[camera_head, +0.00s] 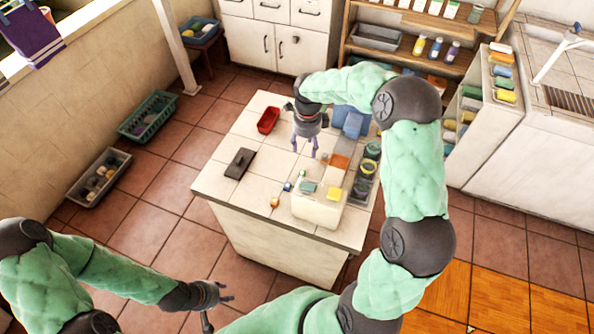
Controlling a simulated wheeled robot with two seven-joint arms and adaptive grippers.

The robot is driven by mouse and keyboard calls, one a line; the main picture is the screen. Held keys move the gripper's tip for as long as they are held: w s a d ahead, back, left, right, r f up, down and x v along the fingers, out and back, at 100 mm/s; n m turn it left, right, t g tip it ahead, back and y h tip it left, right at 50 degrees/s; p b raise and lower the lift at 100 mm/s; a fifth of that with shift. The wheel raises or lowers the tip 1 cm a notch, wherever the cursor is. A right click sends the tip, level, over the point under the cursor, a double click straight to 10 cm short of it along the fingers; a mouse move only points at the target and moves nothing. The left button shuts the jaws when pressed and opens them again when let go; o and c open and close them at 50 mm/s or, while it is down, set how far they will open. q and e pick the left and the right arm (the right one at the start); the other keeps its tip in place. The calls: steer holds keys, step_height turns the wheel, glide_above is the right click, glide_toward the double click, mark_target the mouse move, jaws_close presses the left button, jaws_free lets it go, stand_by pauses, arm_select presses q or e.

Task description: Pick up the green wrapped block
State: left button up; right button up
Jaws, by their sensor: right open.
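A green block (307,188) lies on top of a white box-like stand (318,209) at the near edge of the tiled island. It looks like the green wrapped block, but it is too small to make out the wrapping. A yellow block (334,193) lies to its right on the same stand. My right gripper (304,153) points down over the island, behind the green block and apart from it. Its fingers are spread and empty. My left gripper (217,311) is low at the front, away from the island, with its fingers apart and nothing between them.
On the island (225,181) are a red tray (268,120), a dark flat block (240,163), an orange block (339,161), a blue object (351,121) and small coloured items. Dark round containers (364,167) stand to the right. Crates (148,116) sit on the floor at left.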

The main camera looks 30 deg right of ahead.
step_height(320, 180, down, 5)
steer(key=b, duration=0.7)
glide_above(302, 173)
steer(key=f, duration=0.7)
steer(key=shift+s+d, duration=0.15)
steer(key=shift+s, duration=0.15)
steer(key=shift+w+f+b, duration=0.2)
steer(key=shift+f+b, duration=0.15)
steer(key=shift+f, duration=0.95)
steer(key=shift+w+f+b, duration=0.15)
steer(key=shift+f+b, duration=0.2)
steer(key=shift+f, duration=0.9)
steer(key=shift+a, duration=0.2)
steer(key=c, duration=1)
